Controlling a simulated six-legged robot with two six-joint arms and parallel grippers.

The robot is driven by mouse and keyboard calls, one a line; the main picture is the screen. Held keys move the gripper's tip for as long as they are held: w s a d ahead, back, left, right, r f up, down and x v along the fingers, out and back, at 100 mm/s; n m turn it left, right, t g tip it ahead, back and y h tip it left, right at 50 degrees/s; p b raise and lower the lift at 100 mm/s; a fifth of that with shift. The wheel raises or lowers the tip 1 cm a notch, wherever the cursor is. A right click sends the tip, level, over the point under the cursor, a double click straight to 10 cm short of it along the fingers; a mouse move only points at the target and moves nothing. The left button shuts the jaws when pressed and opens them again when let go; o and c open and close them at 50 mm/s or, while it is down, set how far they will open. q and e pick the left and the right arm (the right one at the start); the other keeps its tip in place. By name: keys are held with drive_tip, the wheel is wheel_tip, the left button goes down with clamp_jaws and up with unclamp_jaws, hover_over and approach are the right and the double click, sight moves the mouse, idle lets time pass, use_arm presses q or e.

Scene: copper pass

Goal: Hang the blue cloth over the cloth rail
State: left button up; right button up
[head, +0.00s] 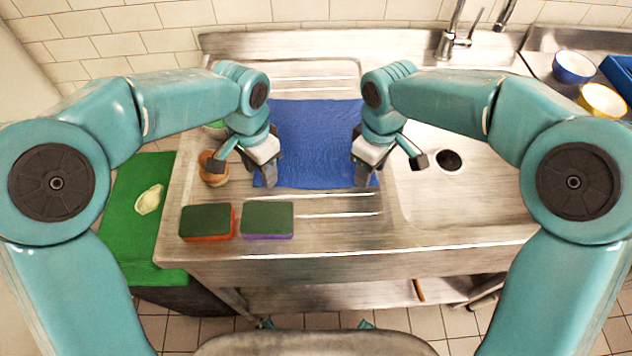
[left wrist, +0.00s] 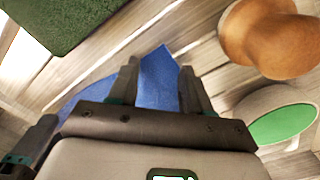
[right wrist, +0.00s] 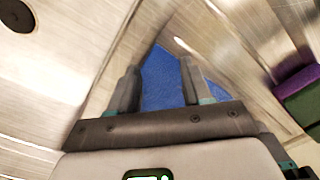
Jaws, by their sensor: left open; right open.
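The blue cloth (head: 315,135) lies spread flat on the ribbed drainboard of the steel sink unit. My left gripper (head: 266,180) is at its near left corner, and my right gripper (head: 366,180) is at its near right corner. Both grippers are open and point down. In the left wrist view, a corner of the cloth (left wrist: 158,80) shows between the fingers. In the right wrist view, the other corner (right wrist: 162,80) also shows between the fingers. Whether the fingers touch the cloth is unclear. I cannot make out the cloth rail in these views.
Two sponges, orange-green (head: 207,223) and purple-green (head: 267,220), lie near the front edge. A wooden-topped object (head: 214,172) stands close to my left gripper. A green board (head: 135,225) is left, a tap (head: 448,40) behind, bowls (head: 574,66) at far right.

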use_arm(q)
drive_tip(key=shift+s, duration=0.25)
use_arm(e)
drive_tip(key=shift+s, duration=0.25)
use_arm(q)
drive_tip(key=shift+w+f, duration=0.1)
drive_tip(key=shift+w, duration=0.05)
use_arm(e)
drive_tip(key=shift+w+f, duration=0.1)
drive_tip(key=shift+w, duration=0.05)
use_arm(q)
drive_tip(key=shift+w+f, duration=0.1)
drive_tip(key=shift+f, duration=0.15)
use_arm(e)
drive_tip(key=shift+w+f, duration=0.1)
drive_tip(key=shift+f, duration=0.1)
use_arm(q)
drive_tip(key=shift+s+r, duration=0.15)
drive_tip(key=shift+s, duration=0.05)
drive_tip(key=c, duration=0.4)
use_arm(e)
drive_tip(key=shift+s+r, duration=0.15)
drive_tip(key=shift+s, duration=0.05)
drive_tip(key=c, duration=0.4)
use_arm(q)
drive_tip(key=shift+w, duration=0.15)
clamp_jaws()
use_arm(e)
drive_tip(key=shift+w, duration=0.15)
clamp_jaws()
